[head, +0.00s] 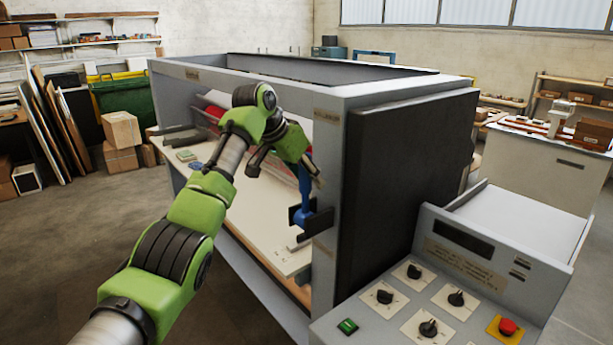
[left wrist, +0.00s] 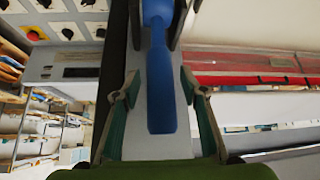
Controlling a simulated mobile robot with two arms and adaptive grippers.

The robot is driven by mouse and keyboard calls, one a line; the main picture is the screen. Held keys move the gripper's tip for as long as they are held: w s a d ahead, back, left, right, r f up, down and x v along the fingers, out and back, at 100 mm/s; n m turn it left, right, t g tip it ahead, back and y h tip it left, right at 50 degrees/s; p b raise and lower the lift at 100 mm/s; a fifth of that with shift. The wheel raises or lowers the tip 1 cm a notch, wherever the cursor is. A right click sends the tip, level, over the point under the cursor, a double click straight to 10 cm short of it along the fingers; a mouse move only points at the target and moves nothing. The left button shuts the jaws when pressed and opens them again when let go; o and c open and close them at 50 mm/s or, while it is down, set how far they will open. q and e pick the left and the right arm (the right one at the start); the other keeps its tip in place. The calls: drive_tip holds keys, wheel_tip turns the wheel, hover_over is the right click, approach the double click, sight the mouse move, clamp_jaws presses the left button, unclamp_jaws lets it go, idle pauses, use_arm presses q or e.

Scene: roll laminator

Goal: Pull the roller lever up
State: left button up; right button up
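The blue roller lever (head: 305,200) is on the inner side of the laminator's right front post, at a dark bracket (head: 310,222). It stands roughly upright in the head view. My left gripper (head: 288,170) is at the lever's upper part, with its fingers spread. In the left wrist view the lever (left wrist: 160,85) runs between the two open fingers (left wrist: 159,88), with a visible gap on each side. I cannot tell how deep it sits between them. My right gripper is in neither view.
The grey laminator frame (head: 328,135) surrounds the lever, with a pale bed (head: 235,205) below. A dark side panel (head: 405,180) stands to the right. A control console (head: 455,275) with knobs and a red button (head: 507,327) is at front right. Open floor lies at left.

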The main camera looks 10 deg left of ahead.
use_arm(q)
drive_tip(key=v, duration=1.2)
